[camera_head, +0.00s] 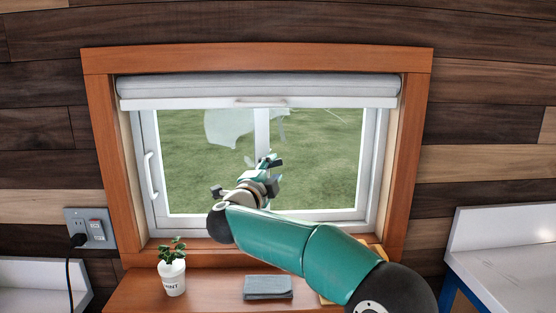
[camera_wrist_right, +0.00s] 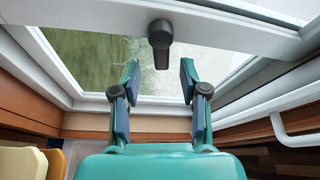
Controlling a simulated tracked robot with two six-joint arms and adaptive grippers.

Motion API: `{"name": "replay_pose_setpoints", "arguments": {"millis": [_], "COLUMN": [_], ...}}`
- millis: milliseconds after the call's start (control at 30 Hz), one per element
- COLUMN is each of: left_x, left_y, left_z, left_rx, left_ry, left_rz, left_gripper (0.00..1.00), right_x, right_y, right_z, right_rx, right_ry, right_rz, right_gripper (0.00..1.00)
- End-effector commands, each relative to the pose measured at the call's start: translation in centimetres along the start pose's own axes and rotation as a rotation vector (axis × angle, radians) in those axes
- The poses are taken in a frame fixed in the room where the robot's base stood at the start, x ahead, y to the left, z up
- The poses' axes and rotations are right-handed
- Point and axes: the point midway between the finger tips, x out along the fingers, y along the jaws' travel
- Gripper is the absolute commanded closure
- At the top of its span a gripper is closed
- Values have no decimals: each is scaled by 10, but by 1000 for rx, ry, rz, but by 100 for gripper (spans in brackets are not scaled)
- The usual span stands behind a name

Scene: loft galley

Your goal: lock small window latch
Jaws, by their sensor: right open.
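The small window (camera_head: 310,165) has a white frame and a white middle post (camera_head: 262,130). A dark latch handle (camera_wrist_right: 160,38) sits on a white window bar in the right wrist view, with its lever pointing down in that picture. In the head view I cannot make out the latch clearly; my right gripper is in front of that area. My right gripper (camera_head: 258,176) is open and empty in front of the window. In the right wrist view its two fingers (camera_wrist_right: 160,82) stand apart below the latch, one to each side, with no visible contact. My left gripper is not in view.
A white side handle (camera_head: 150,176) is on the window's left. A rolled blind (camera_head: 260,88) hangs above. On the wooden ledge (camera_head: 210,290) stand a potted plant (camera_head: 172,276) and a grey folded item (camera_head: 267,287). A wooden frame (camera_head: 105,140) surrounds the window.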

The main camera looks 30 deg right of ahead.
Motion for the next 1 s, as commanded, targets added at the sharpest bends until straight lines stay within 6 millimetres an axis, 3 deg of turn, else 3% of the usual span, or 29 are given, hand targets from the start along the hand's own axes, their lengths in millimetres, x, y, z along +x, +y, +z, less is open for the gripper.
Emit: {"name": "replay_pose_setpoints", "arguments": {"millis": [200,533,800,1000], "left_x": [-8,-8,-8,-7], "left_y": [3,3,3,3], "left_z": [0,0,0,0], "left_rx": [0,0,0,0], "left_ry": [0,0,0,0], "left_rz": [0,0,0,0], "left_gripper": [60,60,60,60], "right_x": [21,23,23,23], "right_y": [-1,0,0,1], "right_z": [0,0,1,1], "right_rx": [0,0,0,23], "right_ry": [0,-1,-1,-1], "right_rz": [-1,-1,-1,10], "right_gripper": [56,56,100,100]}}
